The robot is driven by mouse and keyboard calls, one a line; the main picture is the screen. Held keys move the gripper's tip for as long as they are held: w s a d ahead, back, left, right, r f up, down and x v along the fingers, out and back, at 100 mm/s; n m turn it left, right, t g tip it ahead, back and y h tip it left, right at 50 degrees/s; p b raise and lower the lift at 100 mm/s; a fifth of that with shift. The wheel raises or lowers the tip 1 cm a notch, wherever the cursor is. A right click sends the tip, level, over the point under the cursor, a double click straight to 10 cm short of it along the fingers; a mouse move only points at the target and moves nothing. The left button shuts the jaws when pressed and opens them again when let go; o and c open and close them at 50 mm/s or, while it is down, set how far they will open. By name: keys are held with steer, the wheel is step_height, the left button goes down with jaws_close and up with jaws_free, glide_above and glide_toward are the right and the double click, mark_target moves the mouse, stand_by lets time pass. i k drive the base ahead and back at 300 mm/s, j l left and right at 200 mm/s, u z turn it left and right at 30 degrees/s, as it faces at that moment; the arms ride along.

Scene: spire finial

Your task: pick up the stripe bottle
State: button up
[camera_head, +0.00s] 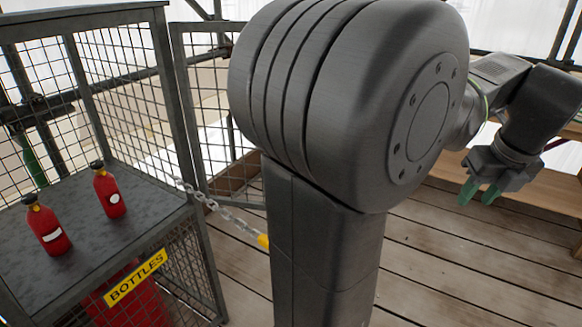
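The stripe bottle (47,227) is red with a yellow neck, a black cap and a white bar-shaped label. It stands upright on the dark shelf of a mesh cage (75,262) at the left. A similar red bottle with a round white label (109,190) stands upright behind it to the right, apart from it. My gripper (479,193) is at the far right, well away from both bottles. Its two green-tipped fingers point down and are apart with nothing between them.
The cage's mesh door (205,110) stands open, with a chain (210,204) hanging beside it. Red objects show below the shelf. A wooden bench (500,167) is behind my gripper. My arm hides the middle.

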mark_target(41, 219)
steer(key=j+u, duration=0.1)
steer(key=u, duration=0.4)
steer(key=i+j+u, duration=0.1)
steer(key=u, duration=0.85)
steer(key=i+u, duration=0.15)
steer(key=u, duration=0.35)
steer(key=i+u, duration=0.1)
steer(key=u, duration=0.4)
steer(key=i+u, duration=0.1)
steer(key=u, duration=0.4)
steer(key=i+l+u, duration=0.35)
steer(key=u, duration=0.15)
